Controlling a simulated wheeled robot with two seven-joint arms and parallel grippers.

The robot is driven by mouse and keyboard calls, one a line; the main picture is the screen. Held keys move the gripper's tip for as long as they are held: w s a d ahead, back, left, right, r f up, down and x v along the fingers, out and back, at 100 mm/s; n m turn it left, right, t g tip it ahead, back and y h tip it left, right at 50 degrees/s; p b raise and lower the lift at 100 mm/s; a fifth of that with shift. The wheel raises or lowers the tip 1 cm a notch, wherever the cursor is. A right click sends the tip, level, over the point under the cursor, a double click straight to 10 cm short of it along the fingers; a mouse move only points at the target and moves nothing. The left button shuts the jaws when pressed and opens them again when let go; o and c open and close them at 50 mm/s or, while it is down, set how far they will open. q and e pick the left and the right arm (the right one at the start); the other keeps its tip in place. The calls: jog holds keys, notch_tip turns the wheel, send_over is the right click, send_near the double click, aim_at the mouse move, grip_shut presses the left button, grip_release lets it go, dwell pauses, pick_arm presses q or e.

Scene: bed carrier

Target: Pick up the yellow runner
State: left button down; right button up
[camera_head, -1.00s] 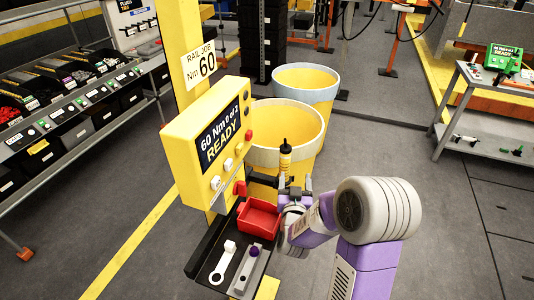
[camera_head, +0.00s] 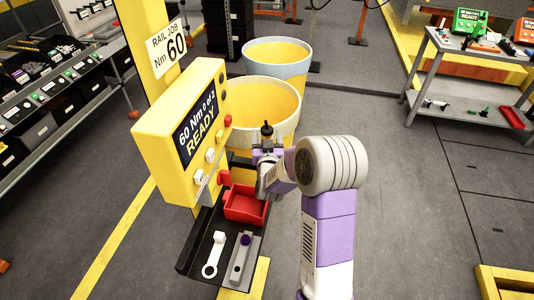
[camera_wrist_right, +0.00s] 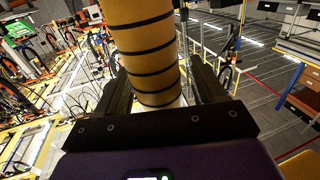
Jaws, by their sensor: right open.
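The yellow runner (camera_head: 267,131) is upright beside the yellow station post, in front of the nearer bin. Only its dark top shows clearly in the head view. In the right wrist view it is a thick yellow cylinder (camera_wrist_right: 146,52) with black rings, between the two fingers. My right gripper (camera_head: 268,155) is around the runner's lower part and hides it in the head view. Its jaws (camera_wrist_right: 163,82) are open, a dark finger on each side of the cylinder. Whether either finger touches it cannot be told. My left gripper is not in view.
The yellow station box (camera_head: 185,130) reads "60 Nm 0 of 2 READY". Below it a dark shelf (camera_head: 198,245) carries a red tray (camera_head: 246,216), a wrench (camera_head: 214,256) and a grey tool (camera_head: 241,258). Two yellow bins (camera_head: 234,104) stand behind. Open floor lies right.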

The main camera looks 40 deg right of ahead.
jog(key=shift+c, duration=0.5)
grip_shut()
notch_tip(320, 180, up, 10)
jog(key=p, duration=0.2)
dwell(0.4)
dwell(1.0)
